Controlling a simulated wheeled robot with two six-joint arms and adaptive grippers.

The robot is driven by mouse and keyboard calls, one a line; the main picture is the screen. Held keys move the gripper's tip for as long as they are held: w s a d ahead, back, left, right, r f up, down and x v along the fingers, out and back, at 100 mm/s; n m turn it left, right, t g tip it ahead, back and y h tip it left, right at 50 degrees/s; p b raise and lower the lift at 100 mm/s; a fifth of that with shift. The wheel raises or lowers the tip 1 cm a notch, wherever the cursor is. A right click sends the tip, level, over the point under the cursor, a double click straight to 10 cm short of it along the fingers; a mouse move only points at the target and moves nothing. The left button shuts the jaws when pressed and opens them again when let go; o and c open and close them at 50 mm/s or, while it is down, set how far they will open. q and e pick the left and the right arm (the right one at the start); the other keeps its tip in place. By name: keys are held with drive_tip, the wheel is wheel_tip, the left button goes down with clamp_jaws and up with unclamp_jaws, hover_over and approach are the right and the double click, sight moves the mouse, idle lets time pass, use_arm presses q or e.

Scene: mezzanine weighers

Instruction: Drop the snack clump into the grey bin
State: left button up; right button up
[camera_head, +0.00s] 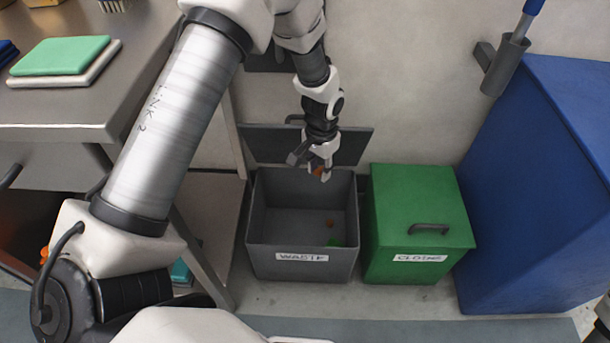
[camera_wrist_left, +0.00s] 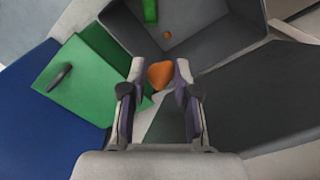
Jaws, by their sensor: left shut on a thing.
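The orange snack clump (camera_head: 318,171) is held between the fingertips of my left gripper (camera_head: 317,174). In the left wrist view the clump (camera_wrist_left: 161,75) shows as a rounded, lumpy orange piece between the two pads. The grey bin (camera_head: 302,258), labelled WASTE, stands on the floor with its lid (camera_head: 350,147) open at the back. The gripper and clump are above the rear part of the bin's opening. The grey bin (camera_wrist_left: 222,50) also shows beyond the fingers in the wrist view.
A small orange piece (camera_head: 330,223) and a green item (camera_head: 337,242) lie inside the grey bin. A closed green bin (camera_head: 415,215) stands to its right, then a large blue container (camera_head: 545,190). A metal table (camera_head: 60,105) with folded cloths (camera_head: 60,56) is at left.

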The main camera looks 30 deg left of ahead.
use_arm(q)
drive_tip(key=a+f+b, duration=0.2)
drive_tip(key=f+b, duration=0.5)
drive_tip(key=f, duration=0.2)
drive_tip(key=a+f+b, duration=0.2)
drive_tip(key=f+b, duration=0.5)
drive_tip(key=f, duration=0.2)
drive_tip(key=shift+w, duration=0.2)
use_arm(e)
wheel_tip(320, 180, down, 18)
drive_tip(key=shift+r, duration=0.15)
drive_tip(key=shift+w, duration=0.1)
use_arm(q)
drive_tip(key=o, duration=0.8)
wheel_tip(320, 180, up, 12)
